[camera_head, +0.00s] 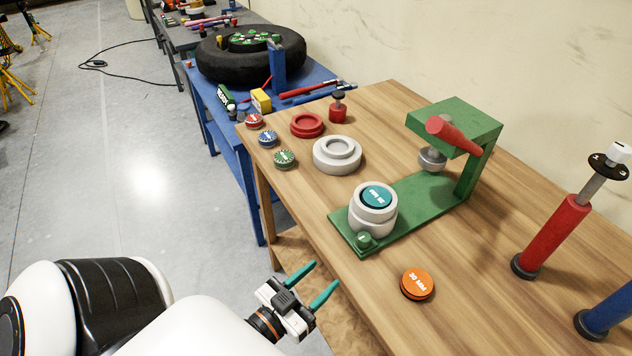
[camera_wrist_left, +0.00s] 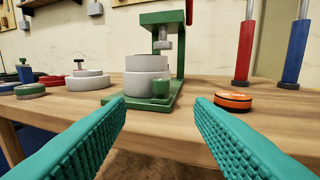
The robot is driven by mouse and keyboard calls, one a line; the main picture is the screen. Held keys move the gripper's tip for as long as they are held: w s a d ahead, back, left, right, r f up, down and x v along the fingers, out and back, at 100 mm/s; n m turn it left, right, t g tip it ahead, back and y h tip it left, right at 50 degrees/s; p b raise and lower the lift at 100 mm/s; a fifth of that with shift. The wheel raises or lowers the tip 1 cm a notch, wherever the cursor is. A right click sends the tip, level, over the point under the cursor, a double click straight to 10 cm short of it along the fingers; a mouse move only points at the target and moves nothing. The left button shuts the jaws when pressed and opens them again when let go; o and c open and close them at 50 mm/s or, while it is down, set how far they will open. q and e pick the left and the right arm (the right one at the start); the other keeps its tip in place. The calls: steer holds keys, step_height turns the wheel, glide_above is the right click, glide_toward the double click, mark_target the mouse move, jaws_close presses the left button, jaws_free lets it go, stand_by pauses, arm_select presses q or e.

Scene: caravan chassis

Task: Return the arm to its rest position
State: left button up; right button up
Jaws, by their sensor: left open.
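My left gripper (camera_head: 312,284) has two teal fingers and is open and empty, off the front edge of the wooden table (camera_head: 388,110). In the left wrist view its fingers (camera_wrist_left: 160,115) are spread, with nothing between them. Beyond them stands a green press (camera_head: 480,125) with a red handle, which also shows in the left wrist view (camera_wrist_left: 168,18). A white cylinder (camera_head: 372,218) with a teal disc on top sits on the press base. An orange disc (camera_head: 416,284) lies on the table to the right of the gripper. My right gripper is not in view.
White rings (camera_head: 337,155), a red ring (camera_head: 307,125), a red stamp (camera_head: 338,109) and small discs (camera_head: 284,159) stand farther back. A red pump (camera_head: 552,236) and a blue one (camera_head: 608,315) stand at right. A tire (camera_head: 222,60) lies on a blue table.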

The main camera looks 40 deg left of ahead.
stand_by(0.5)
arm_select(q)
steer(key=s+d+f+g, duration=0.1)
steer(key=s+f+g, duration=0.15)
steer(key=f, duration=0.85)
steer(key=s+f+g, duration=0.2)
steer(key=f+g, duration=0.2)
steer(key=f, duration=0.7)
steer(key=s+d+f+g, duration=0.1)
steer(key=s+f+g, duration=0.2)
steer(key=f, duration=0.8)
steer(key=s+a+f+m+g+y, duration=0.1)
steer(key=s+f+g, duration=0.6)
steer(key=s+f, duration=0.8)
steer(key=shift+s+a+y, duration=0.3)
steer(key=shift+s+a, duration=0.15)
steer(key=shift+s, duration=0.8)
steer(key=shift+g, duration=0.25)
